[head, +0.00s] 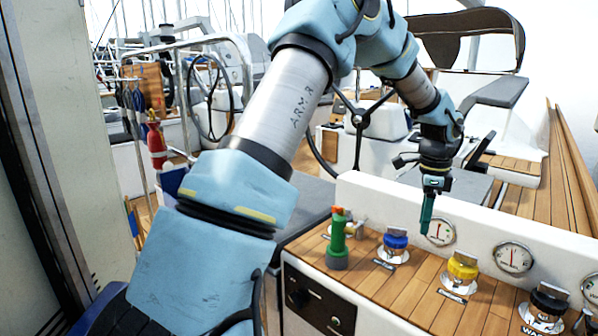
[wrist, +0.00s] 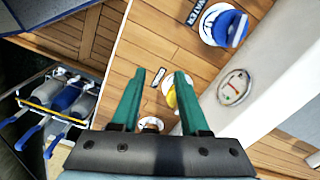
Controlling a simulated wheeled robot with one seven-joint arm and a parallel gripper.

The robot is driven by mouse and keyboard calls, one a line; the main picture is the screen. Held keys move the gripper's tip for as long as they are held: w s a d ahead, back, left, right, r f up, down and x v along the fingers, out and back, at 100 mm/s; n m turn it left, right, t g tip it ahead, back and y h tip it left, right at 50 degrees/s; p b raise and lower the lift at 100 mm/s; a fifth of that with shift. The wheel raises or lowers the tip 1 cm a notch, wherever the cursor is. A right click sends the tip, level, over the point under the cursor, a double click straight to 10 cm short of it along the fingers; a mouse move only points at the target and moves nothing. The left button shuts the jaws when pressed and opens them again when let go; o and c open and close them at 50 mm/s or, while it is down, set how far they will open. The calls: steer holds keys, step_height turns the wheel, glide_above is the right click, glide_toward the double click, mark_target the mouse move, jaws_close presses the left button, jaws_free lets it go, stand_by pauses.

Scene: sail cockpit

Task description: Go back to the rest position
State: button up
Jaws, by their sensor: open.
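My gripper (head: 428,212) hangs pointing down above the wooden counter in the head view, close to the white panel with the gauges. In the wrist view its two green fingers (wrist: 160,90) stand apart with nothing held between them. My blue arm reaches across the middle of the head view and hides part of the cockpit behind it.
The wooden counter (head: 408,295) carries a green device with an orange top (head: 338,243), a blue cap (head: 395,242), a yellow cap (head: 463,268) and a black cap (head: 547,304). A rack of blue-handled tools (wrist: 58,105) stands beside it in the wrist view. Steering wheels stand behind.

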steer(key=s+a+n, duration=0.3)
steer(key=a+n, duration=0.4)
steer(key=a, duration=0.5)
steer(key=s+a+n+t, duration=0.1)
steer(key=s+a+n, duration=0.3)
steer(key=a+n, duration=0.3)
steer(key=s+a+n, duration=0.3)
steer(key=a+n, duration=0.4)
steer(key=a, duration=1)
steer(key=shift+s+a+r+t, duration=0.3)
steer(key=shift+s+a, duration=0.05)
